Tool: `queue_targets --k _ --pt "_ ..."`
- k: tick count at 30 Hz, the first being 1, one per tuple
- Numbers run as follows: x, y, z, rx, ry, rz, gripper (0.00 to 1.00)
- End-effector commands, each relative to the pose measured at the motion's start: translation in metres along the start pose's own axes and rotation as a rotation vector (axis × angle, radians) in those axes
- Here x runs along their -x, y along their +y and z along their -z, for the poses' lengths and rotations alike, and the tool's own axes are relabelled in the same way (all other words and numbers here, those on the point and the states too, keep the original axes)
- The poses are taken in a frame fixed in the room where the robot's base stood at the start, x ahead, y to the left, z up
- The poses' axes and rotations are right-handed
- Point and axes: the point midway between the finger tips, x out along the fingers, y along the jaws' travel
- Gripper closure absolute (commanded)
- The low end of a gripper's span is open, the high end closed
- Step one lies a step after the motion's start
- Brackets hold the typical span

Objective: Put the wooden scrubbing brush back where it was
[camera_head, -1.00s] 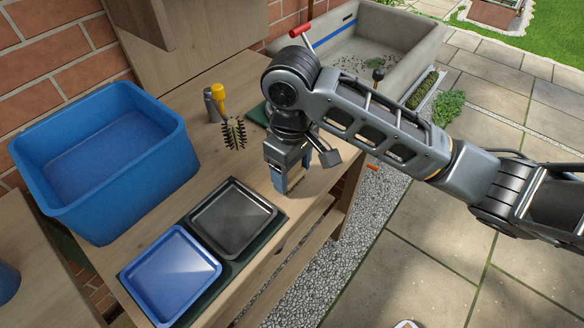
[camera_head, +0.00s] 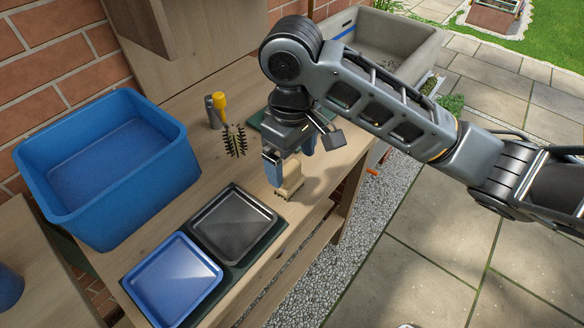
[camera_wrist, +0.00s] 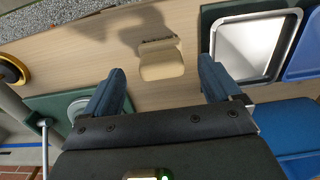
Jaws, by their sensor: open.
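The wooden scrubbing brush (camera_head: 291,184) rests on the wooden bench near its front edge, just right of the dark tray. In the wrist view the pale wooden block of the brush (camera_wrist: 162,66) lies ahead, between the lines of the two fingers, with a dark bristle strip along its upper edge. My gripper (camera_head: 290,160) is above the brush with its blue fingers spread apart. The wrist view also shows my gripper (camera_wrist: 162,75) open, with nothing held between the fingertips. My gripper partly hides the brush in the head view.
A dark tray (camera_head: 234,226) and a blue tray (camera_head: 172,282) sit on a green base. A large blue tub (camera_head: 110,165) stands at left. A bristly brush (camera_head: 235,140) and a yellow-topped tool (camera_head: 219,101) stand behind. A green mat (camera_head: 256,121) lies behind my gripper.

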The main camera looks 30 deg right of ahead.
Motion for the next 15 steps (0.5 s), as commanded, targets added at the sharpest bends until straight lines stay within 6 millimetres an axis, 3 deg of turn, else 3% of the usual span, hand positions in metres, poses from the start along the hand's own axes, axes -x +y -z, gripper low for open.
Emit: queue_targets --k 1,6,15 --pt "0.016 0.001 0.001 0.002 0.002 -0.005 0.09" --pt "0.044 0.001 0.001 0.001 0.002 -0.004 0.09" --pt "0.065 0.000 0.000 0.000 -0.001 0.000 0.09"
